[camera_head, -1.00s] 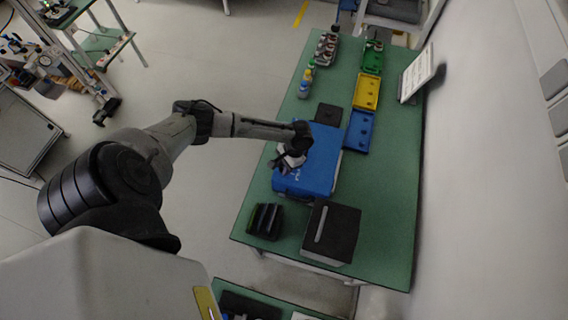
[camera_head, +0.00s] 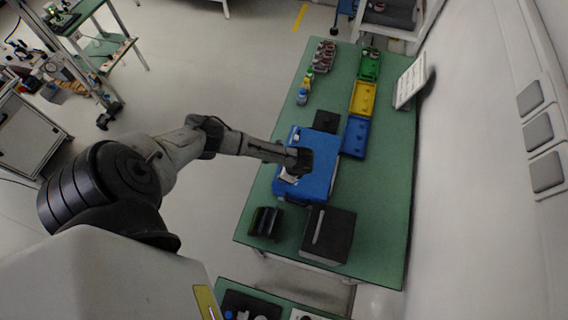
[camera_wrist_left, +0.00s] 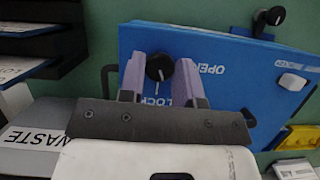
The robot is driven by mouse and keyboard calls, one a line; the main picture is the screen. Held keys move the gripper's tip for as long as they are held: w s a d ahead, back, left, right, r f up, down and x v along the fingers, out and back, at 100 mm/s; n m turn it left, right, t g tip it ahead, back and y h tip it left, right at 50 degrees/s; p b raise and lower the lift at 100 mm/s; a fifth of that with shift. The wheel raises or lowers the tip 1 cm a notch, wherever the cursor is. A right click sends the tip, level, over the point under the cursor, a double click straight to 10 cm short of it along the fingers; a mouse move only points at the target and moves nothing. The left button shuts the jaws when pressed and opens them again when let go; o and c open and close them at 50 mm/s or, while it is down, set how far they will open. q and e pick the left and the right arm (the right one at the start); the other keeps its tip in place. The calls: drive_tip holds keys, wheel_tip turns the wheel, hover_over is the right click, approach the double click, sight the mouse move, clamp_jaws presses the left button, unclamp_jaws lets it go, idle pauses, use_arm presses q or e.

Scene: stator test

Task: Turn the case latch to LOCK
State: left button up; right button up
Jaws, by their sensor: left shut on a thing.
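The blue case (camera_head: 321,171) lies on the green table, and its blue top also fills much of the left wrist view (camera_wrist_left: 235,75). The white mark points down in the picture, toward LOCK. My left gripper (camera_wrist_left: 161,80) has its two purple fingers on either side of the knob, shut on it. In the head view my left gripper (camera_head: 289,176) is over the case, its fingertips hard to make out. My right gripper is not in view.
A second black knob (camera_wrist_left: 270,18) shows at the case's far edge. A black box (camera_head: 329,234) and a black rack (camera_head: 265,222) stand at the table's near end. Blue (camera_head: 355,136), yellow (camera_head: 362,98) and green (camera_head: 370,65) trays line the right. Bottles (camera_head: 303,94) stand beyond.

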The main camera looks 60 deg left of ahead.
use_arm(q)
drive_tip(key=shift+s+m+t+y+p, duration=0.1)
drive_tip(key=shift+m+t+y+p, duration=0.45)
drive_tip(key=shift+m, duration=1.35)
drive_tip(key=shift+h+p, duration=0.25)
drive_tip(key=shift+p, duration=0.05)
drive_tip(key=o, duration=0.9)
drive_tip(key=shift+o, duration=0.2)
drive_tip(key=shift+d, duration=0.1)
drive_tip(key=v, duration=1.3)
drive_tip(key=shift+d+r+b, duration=0.2)
drive_tip(key=shift+r+b, duration=0.15)
drive_tip(key=shift+b, duration=0.05)
drive_tip(key=shift+s, duration=0.1)
